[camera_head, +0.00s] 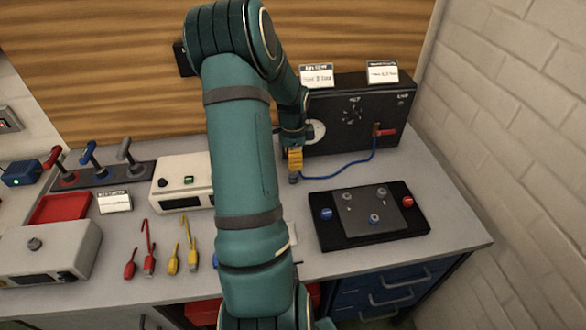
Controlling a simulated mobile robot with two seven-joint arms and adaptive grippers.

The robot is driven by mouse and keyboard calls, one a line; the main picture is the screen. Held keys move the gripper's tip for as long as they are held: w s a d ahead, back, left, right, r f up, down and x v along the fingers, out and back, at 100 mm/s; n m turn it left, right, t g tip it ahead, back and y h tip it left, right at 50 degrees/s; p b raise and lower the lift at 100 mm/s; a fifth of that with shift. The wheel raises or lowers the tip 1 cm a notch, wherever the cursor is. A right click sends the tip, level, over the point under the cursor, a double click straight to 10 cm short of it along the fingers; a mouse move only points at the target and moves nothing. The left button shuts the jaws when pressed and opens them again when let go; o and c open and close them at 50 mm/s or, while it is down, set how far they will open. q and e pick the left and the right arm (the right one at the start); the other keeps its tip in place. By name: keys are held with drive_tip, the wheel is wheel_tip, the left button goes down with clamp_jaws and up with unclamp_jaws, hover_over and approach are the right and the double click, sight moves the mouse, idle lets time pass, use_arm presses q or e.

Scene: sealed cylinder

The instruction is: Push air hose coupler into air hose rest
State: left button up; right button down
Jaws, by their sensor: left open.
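My left arm reaches up the middle of the view and bends down at the black box. My left gripper (293,142) is small and partly hidden at its end, by the front left of that box. It is open. A yellow piece (295,160) with a dark lower end shows just below it, close to or between the fingers; I cannot tell if they touch. It looks like the air hose coupler. A blue hose (345,174) runs from there to a red fitting (386,132) on the black box (350,105). I cannot make out the air hose rest for certain.
A black plate with a grey block (370,213) lies right of the coupler. White control boxes (183,181), levers (90,156), a red tray (60,208) and red and yellow tools (173,259) are left of my arm. A brick wall (520,120) bounds the right side.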

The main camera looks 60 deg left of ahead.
use_arm(q)
wheel_tip(320, 180, up, 5)
drive_tip(key=shift+r, duration=0.2)
idle(0.6)
